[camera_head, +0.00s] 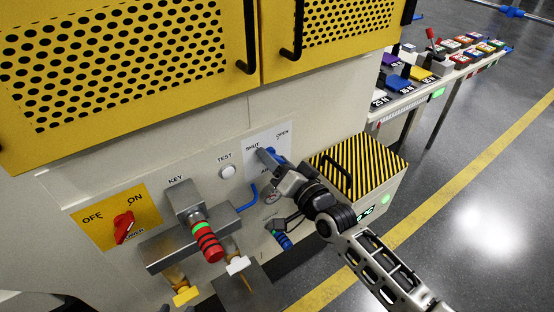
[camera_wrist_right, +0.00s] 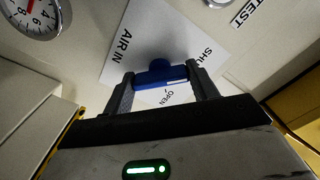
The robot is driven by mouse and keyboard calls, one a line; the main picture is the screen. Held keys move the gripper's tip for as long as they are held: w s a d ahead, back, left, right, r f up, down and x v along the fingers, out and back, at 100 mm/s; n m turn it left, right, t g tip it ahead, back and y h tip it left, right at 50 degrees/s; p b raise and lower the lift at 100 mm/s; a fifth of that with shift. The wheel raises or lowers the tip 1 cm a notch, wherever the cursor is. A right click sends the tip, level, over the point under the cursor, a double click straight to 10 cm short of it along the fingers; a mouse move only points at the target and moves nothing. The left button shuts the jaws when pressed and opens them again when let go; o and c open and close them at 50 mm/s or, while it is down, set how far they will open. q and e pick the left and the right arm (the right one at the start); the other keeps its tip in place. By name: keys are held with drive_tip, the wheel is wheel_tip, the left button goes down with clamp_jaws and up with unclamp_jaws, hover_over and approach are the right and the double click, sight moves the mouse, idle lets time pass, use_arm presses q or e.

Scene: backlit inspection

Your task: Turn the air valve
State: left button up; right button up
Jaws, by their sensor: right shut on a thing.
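The air valve is a blue handle (camera_wrist_right: 158,74) on a white plate (camera_wrist_right: 118,72) marked AIR IN, SHUT and OPEN. In the wrist view the handle's bar lies across between my right gripper's (camera_wrist_right: 160,78) fingers, which are shut on it. A white mark shows on the bar's right part, near the word OPEN. In the head view my right gripper (camera_head: 270,160) reaches the plate (camera_head: 260,142) from the lower right and hides most of the handle. Which label the handle points to is hard to tell. My left gripper is not in view.
A gauge (camera_wrist_right: 38,14) is beside the plate. The white TEST button (camera_head: 227,172), red-striped key handle (camera_head: 207,242) and red power switch (camera_head: 124,230) are to the left. A striped box (camera_head: 378,157) stands close right of my arm. Open floor lies farther right.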

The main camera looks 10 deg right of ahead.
idle(0.3)
drive_tip(key=o, duration=1)
drive_tip(key=v, duration=1.6)
drive_tip(key=shift+f, duration=0.1)
drive_tip(key=s+a+f+n+g+h, duration=0.2)
drive_tip(key=s+f+n+g, duration=0.4)
drive_tip(key=s+f, duration=0.3)
wheel_tip(320, 180, down, 4)
drive_tip(key=shift+n+h, duration=0.5)
drive_tip(key=shift+h, duration=0.4)
